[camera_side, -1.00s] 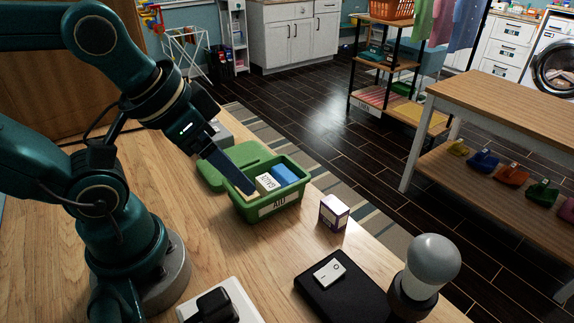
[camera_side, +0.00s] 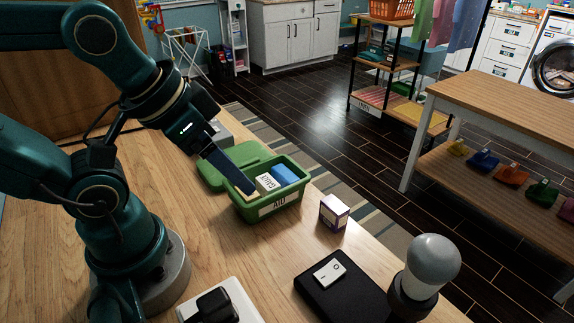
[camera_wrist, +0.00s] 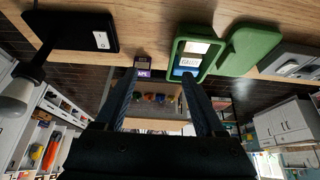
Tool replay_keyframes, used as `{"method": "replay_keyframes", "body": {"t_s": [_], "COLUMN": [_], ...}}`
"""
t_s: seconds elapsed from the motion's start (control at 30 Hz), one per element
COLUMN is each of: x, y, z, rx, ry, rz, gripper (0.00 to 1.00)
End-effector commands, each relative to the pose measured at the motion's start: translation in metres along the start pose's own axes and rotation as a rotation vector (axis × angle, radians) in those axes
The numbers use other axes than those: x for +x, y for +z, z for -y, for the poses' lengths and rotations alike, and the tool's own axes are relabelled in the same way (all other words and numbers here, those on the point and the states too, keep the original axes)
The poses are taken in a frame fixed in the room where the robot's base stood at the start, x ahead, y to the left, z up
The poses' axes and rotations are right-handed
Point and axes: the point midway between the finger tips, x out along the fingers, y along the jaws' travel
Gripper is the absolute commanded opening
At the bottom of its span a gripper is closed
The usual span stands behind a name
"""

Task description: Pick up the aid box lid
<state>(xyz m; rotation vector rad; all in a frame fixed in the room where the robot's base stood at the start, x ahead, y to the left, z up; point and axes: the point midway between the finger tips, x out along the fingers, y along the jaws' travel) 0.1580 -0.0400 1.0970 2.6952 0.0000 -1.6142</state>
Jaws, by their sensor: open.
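The green aid box lid (camera_side: 215,178) lies at the far left side of the green aid box (camera_side: 268,211), touching or almost touching it. In the wrist view the lid (camera_wrist: 250,48) is at the upper right. The open box holds a white gauze carton (camera_side: 266,183) and a blue pack (camera_side: 285,175). My gripper (camera_side: 248,189) is over the box's left part, its fingers slanting down across the view of the lid. In the wrist view my gripper (camera_wrist: 158,75) has its fingers apart with nothing between them. I cannot tell whether a fingertip touches the box.
A small purple and white box (camera_side: 333,212) stands right of the aid box. A black case (camera_side: 343,293) with a white switch and a grey bulb (camera_side: 432,262) are at the front right. A grey object (camera_side: 219,134) sits behind the lid. The table middle is clear.

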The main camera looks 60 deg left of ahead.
Motion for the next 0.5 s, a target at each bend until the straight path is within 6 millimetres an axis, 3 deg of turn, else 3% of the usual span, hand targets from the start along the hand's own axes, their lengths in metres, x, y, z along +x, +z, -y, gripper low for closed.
{"method": "replay_keyframes", "body": {"t_s": [0.03,0.1,0.5], "x": [0.0000,0.0000,-0.0009], "y": [0.0000,0.0000,-0.0007], "z": [0.0000,0.0000,0.0000], "rx": [0.000,0.000,0.047], "ry": [0.000,0.000,0.000], "rz": [0.000,0.000,-0.001], "gripper": [0.71,0.55,0.55]}}
